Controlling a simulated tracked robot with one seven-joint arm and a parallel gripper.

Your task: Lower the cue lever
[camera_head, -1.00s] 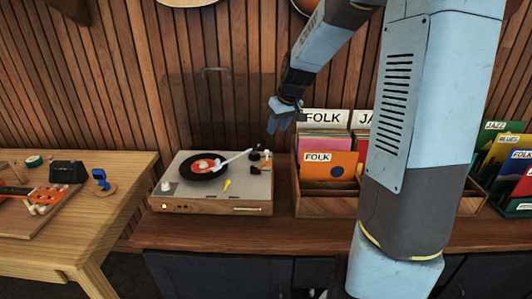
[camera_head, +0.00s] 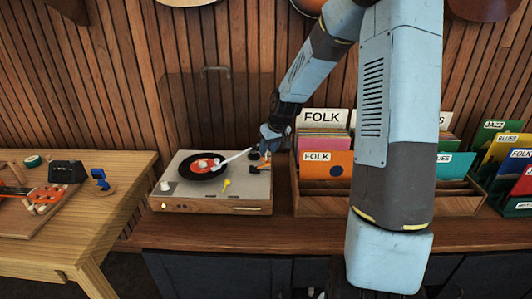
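The record player (camera_head: 210,204) stands on the wooden counter with a black record (camera_head: 192,173) on its platter. The white tonearm (camera_head: 234,158) reaches from the back right corner over the record. A small yellow lever-like piece (camera_head: 226,183) stands on the top plate, right of the record. A small orange piece (camera_head: 262,163) sits by the tonearm base. Which of these two is the cue lever, I cannot tell for sure. My gripper (camera_head: 269,147) points down just behind and above the orange piece. Contact and finger opening are too small to make out.
A clear lid (camera_head: 215,72) stands raised behind the player. A workbench (camera_head: 106,215) is on the left. The counter front (camera_head: 200,236) is clear.

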